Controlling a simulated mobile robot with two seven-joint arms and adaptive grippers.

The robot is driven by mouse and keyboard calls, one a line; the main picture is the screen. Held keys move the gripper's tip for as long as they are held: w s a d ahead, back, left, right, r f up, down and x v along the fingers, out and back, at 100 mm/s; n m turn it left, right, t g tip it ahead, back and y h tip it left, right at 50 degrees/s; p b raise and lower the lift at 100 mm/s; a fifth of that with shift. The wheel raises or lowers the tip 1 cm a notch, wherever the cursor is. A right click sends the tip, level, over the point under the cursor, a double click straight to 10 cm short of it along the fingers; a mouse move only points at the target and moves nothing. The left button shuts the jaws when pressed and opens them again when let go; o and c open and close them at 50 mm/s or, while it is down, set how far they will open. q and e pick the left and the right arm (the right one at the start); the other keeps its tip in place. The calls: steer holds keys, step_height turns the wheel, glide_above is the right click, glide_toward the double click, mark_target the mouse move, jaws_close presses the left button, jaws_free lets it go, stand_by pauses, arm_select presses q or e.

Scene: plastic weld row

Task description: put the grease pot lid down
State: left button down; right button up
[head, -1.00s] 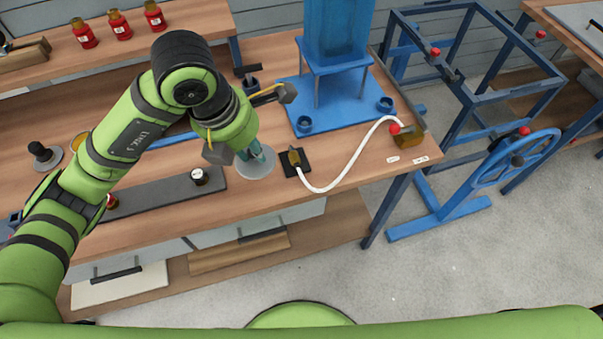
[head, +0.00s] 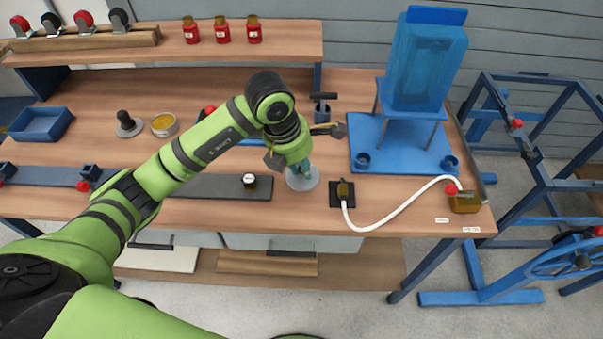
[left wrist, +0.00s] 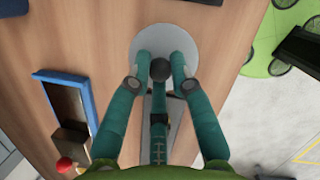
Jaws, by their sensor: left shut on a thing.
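The grease pot lid (head: 302,183) is a grey disc lying low over the bench, left of a small black plate. It also shows in the left wrist view (left wrist: 196,42), with a black ball knob at its middle. My left gripper (head: 300,168) points down over the disc. Its teal fingers are shut around the knob; they also show in the left wrist view (left wrist: 161,72). I cannot tell whether the disc touches the bench. An open round pot with yellow contents (head: 163,124), likely the grease pot, stands further left. My right gripper is not in view.
The black plate (head: 335,200) with a brass fitting and white hose is just right of the disc. A blue stand (head: 390,158) is behind right. A black-knobbed grey disc (head: 128,127) sits beside the pot.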

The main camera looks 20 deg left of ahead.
mark_target(302, 175)
arm_select(q)
step_height(302, 175, down, 4)
steer(key=shift+r+p, duration=0.25)
steer(key=shift+p, duration=0.2)
steer(key=shift+f, duration=0.3)
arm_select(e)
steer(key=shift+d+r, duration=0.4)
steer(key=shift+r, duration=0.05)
arm_select(q)
steer(key=shift+f, duration=0.15)
steer(key=c, duration=1.1)
jaws_free()
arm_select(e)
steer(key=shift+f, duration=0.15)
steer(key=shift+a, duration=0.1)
